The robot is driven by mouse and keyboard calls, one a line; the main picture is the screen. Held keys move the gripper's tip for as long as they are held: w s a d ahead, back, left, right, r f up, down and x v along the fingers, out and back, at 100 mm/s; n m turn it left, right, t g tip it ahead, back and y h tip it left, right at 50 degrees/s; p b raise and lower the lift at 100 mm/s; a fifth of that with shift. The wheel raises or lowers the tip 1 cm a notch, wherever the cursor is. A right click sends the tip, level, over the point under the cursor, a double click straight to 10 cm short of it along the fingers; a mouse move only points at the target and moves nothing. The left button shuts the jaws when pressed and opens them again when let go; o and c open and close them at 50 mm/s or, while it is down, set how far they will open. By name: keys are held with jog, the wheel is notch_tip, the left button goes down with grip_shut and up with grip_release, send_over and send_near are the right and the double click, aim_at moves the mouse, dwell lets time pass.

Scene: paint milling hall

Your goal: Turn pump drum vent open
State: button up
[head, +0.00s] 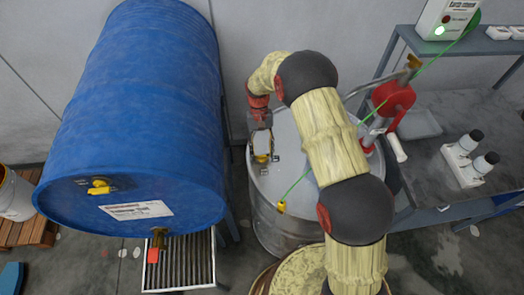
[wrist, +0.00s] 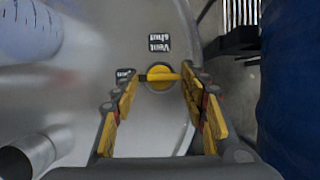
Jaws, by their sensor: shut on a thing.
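The pump drum (head: 283,205) is a grey steel drum standing right of the blue drum. My gripper (head: 262,158) is over the left part of its lid, pointing down. In the wrist view, the yellow round vent knob (wrist: 160,74) with a short bar sits between the fingers of my gripper (wrist: 160,100). The bar lies roughly crosswise, its right end at the right finger. My gripper is shut on the knob, though contact at the left finger is not clear. A "Vent shut" label (wrist: 159,43) is above the knob; a second label (wrist: 125,73) is left, partly hidden.
A big blue drum (head: 150,85) lies on its side at left, over a grated tray (head: 180,265). A red pump (head: 393,97) rises from the pump drum's right side. A green cable with a yellow clamp (head: 281,207) crosses the lid. A grey bench (head: 450,130) is at right.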

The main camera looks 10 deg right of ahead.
jog(key=o, duration=1)
jog(key=shift+o, duration=0.8)
jog(key=shift+r, duration=0.1)
jog(key=v, duration=1.1)
jog(key=shift+w+r, duration=0.2)
jog(key=shift+r, duration=0.15)
jog(key=shift+w, duration=0.1)
